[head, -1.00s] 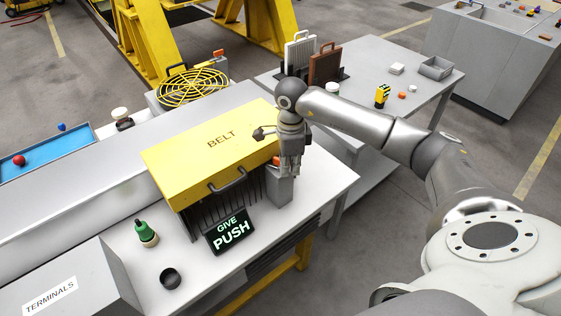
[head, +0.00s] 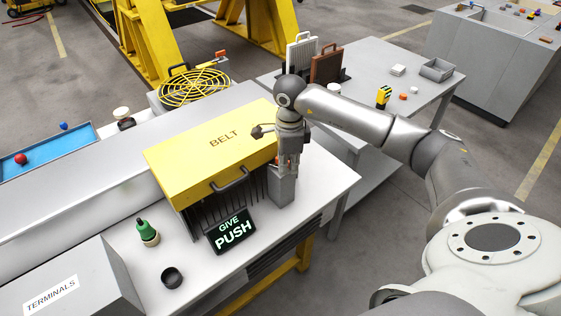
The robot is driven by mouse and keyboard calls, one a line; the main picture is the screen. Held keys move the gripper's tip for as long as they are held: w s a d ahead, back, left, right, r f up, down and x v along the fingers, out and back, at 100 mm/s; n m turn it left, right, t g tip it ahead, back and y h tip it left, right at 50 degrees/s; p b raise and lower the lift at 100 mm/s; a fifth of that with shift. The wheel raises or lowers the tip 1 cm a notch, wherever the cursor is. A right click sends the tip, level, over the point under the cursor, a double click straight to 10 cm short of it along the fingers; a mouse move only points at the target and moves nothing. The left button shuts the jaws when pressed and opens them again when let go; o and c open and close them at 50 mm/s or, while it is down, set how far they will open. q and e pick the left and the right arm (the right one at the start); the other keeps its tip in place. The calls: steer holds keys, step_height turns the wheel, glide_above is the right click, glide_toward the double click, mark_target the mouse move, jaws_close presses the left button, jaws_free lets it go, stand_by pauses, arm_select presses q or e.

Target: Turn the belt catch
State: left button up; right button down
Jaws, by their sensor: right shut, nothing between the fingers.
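The yellow box marked BELT (head: 205,150) sits on the light worktop, with a dark handle (head: 230,180) on its front edge. A grey block (head: 281,190) stands at its right front corner, with a little orange showing just above it. I take this to be the belt catch, but my gripper hides most of it. My right gripper (head: 288,171) points down over the block, fingers shut and holding nothing. I cannot tell whether the fingers touch the orange part. My left gripper is not in view.
A lit GIVE PUSH sign (head: 231,232), a green bottle (head: 147,233) and a dark ring (head: 172,278) stand in front of the box. A TERMINALS housing (head: 80,288) is at lower left. A second table (head: 380,58) stands behind my right arm.

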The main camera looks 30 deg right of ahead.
steer(key=shift+d+b, duration=0.15)
steer(key=shift+b, duration=0.65)
stand_by(1.4)
stand_by(0.4)
step_height(320, 180, up, 8)
steer(key=s+a+p, duration=0.1)
steer(key=p, duration=0.4)
steer(key=shift+a, duration=0.4)
stand_by(0.5)
